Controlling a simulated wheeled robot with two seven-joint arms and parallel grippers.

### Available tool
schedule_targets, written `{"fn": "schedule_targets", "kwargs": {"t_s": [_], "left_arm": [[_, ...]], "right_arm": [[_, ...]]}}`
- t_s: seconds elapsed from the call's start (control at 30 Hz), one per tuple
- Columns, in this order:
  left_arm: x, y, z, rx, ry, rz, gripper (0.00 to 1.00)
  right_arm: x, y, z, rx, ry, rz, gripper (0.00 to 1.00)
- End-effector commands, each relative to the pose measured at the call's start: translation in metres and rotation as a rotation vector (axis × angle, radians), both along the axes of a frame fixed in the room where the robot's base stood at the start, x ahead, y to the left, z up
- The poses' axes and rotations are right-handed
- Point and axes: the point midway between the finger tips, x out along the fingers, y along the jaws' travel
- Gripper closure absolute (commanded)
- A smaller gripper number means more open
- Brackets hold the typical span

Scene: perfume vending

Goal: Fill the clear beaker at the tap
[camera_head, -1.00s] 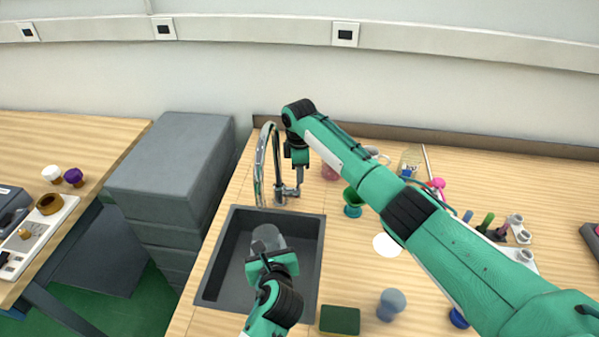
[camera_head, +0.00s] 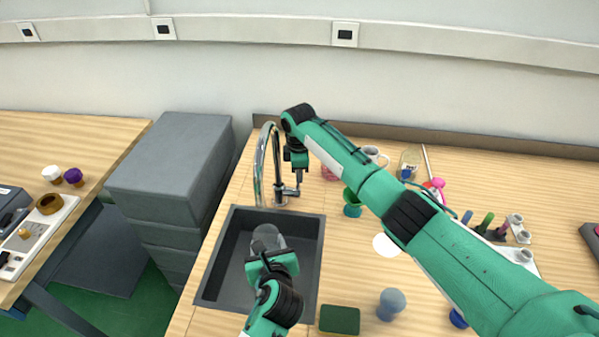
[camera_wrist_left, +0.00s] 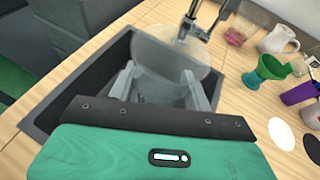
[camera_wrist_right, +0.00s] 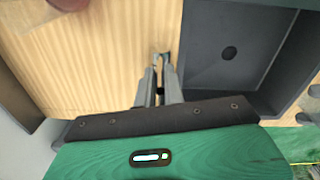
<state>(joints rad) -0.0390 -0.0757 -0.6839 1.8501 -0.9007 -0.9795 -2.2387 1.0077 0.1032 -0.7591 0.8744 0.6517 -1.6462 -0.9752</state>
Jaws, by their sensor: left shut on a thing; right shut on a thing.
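The clear beaker (camera_head: 266,238) is over the dark sink (camera_head: 232,262), under the curved spout of the chrome tap (camera_head: 262,160). My left gripper (camera_head: 268,254) is shut on the beaker; in the left wrist view the beaker (camera_wrist_left: 172,52) sits between its fingers, with its mouth near the spout. No water level can be made out in it. My right gripper (camera_head: 299,172) is at the tap's side lever (camera_head: 292,192), reaching down from above. In the right wrist view its fingers (camera_wrist_right: 160,62) are closed together on the lever's small end.
A green goblet (camera_head: 352,204), a white disc (camera_head: 386,245), a blue-grey stopper (camera_head: 391,304) and a green-topped sponge (camera_head: 340,320) stand right of the sink. Mugs and a glass jar (camera_head: 410,162) are behind my right arm. A grey cabinet (camera_head: 170,165) is at left.

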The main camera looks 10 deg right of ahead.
Motion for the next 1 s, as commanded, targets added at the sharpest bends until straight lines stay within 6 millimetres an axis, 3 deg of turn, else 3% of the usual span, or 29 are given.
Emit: {"fn": "schedule_targets", "kwargs": {"t_s": [1.0], "left_arm": [[0.0,0.0,0.0,0.0,0.0,0.0,0.72]], "right_arm": [[-0.043,0.013,-0.013,-0.16,-0.486,0.0,1.0]]}}
